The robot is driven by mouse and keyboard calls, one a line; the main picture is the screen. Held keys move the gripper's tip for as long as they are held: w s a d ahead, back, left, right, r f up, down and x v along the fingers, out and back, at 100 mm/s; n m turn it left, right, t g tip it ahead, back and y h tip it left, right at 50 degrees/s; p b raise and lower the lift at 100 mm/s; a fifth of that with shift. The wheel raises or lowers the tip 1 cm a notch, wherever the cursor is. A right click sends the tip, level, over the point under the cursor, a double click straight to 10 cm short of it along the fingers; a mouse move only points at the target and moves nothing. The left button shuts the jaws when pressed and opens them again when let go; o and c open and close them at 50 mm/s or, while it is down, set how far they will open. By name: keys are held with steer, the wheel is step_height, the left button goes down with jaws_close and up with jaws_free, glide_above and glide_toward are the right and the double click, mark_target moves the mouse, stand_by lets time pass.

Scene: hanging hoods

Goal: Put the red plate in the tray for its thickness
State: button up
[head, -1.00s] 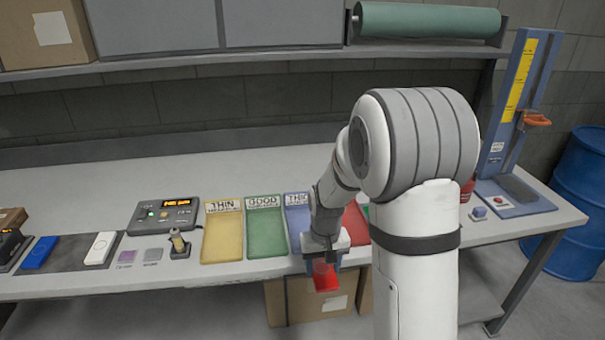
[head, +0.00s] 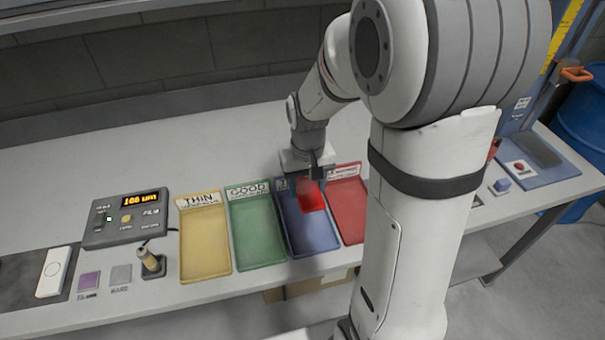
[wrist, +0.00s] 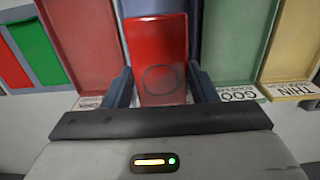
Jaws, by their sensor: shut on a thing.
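The red plate (head: 312,196) is shut in my gripper (head: 311,180) over the back part of the blue tray (head: 315,240). In the wrist view the red plate (wrist: 158,45) stands between the two fingers, with a dark ring mark on its face. The blue tray's label is mostly hidden by my gripper. I cannot tell whether the plate touches the tray. The yellow tray (head: 205,245), labelled THIN, and the green tray (head: 256,235), labelled GOOD, are to the left. The gauge (head: 127,217) shows a lit reading, about 166 um.
A red tray (head: 348,205) adjoins the blue tray on the right. A probe on a stand (head: 150,262) is left of the yellow tray. A white plate (head: 53,271) lies on a dark mat. My arm hides part of the table's right side. The back of the table is clear.

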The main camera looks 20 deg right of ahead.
mark_target(307, 223)
step_height(307, 223, down, 11)
steer(key=b, duration=0.8)
steer(key=shift+r, duration=0.15)
steer(key=shift+s+f+b, duration=0.15)
steer(key=shift+f+b, duration=0.3)
steer(key=shift+f, duration=0.1)
stand_by(0.3)
steer(key=o, duration=1.2)
steer(key=shift+c, duration=0.2)
step_height(307, 223, up, 8)
steer(key=shift+f, duration=0.1)
steer(key=s+r+t+p, duration=0.1)
steer(key=s+r, duration=0.5)
steer(key=s, duration=0.7)
steer(key=shift+t, duration=0.8)
